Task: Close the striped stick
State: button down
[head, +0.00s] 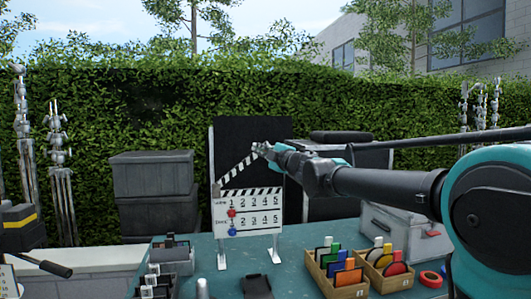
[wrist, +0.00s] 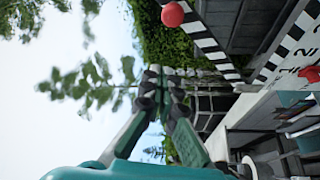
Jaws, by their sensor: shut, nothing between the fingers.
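The striped stick (head: 238,170) is black and white and belongs to a white clapperboard (head: 250,211) on two legs on the table. It is raised at a slant, its lower left end at the board's top left corner and its upper right end beside my gripper (head: 261,149). The wrist view also shows the stick (wrist: 213,45), with the board's striped top edge (wrist: 291,42) apart from it. My gripper (wrist: 163,76) is shut and empty, fingertips close together. I cannot tell whether it touches the stick. A red ball (wrist: 172,14) shows near the stick.
The teal table (head: 297,236) holds wooden boxes of coloured cards (head: 337,270) at right, a grey case (head: 393,224) behind them and dark items (head: 172,256) at left. A black panel (head: 232,135) stands behind the clapperboard. The air above the board is mostly free.

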jog(key=w, duration=0.4)
jog(key=shift+w+d+f, duration=0.3)
jog(key=shift+d+f, duration=0.05)
jog(key=shift+d, duration=0.05)
jog(key=shift+d+f, duration=0.15)
jog(key=d+f+m+t, duration=0.2)
jog(key=f+m, duration=0.3)
jog(key=f, duration=0.2)
jog(key=w+d+f+m+t+h, duration=0.1)
jog(key=d+f+m+t, duration=0.1)
jog(key=f, duration=0.5)
jog(key=shift+w+d+m+t+h, duration=0.3)
jog(key=shift+d+m, duration=0.35)
jog(key=shift+m, duration=0.75)
jog(key=shift+f, duration=0.1)
